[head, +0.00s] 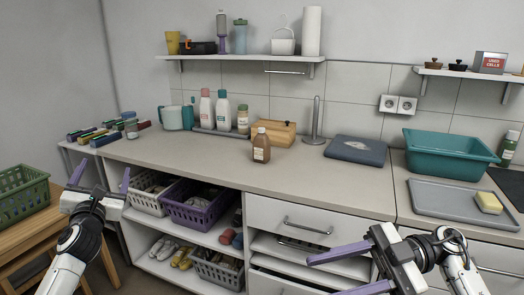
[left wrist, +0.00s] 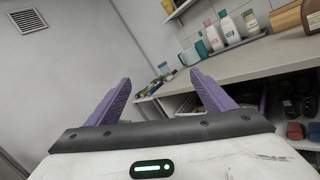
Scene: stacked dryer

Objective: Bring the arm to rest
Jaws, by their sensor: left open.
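My left gripper (head: 101,178) is at the left of the head view, in front of the counter's left end. Its two purple fingers point up and stand wide apart with nothing between them. The left wrist view shows the same open, empty fingers (left wrist: 157,95). My right gripper (head: 322,277) is at the lower middle right, in front of the drawers. Its purple fingers point left and are apart, with nothing seen between them. The lower finger is partly cut off by the frame's bottom edge.
The counter (head: 215,152) holds a brown bottle (head: 261,146), a teal basin (head: 446,153) and a grey tray (head: 455,207). Open shelves hold a purple basket (head: 199,212). A drawer (head: 306,226) is near my right gripper. A green basket (head: 22,192) sits on a wooden stool at left.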

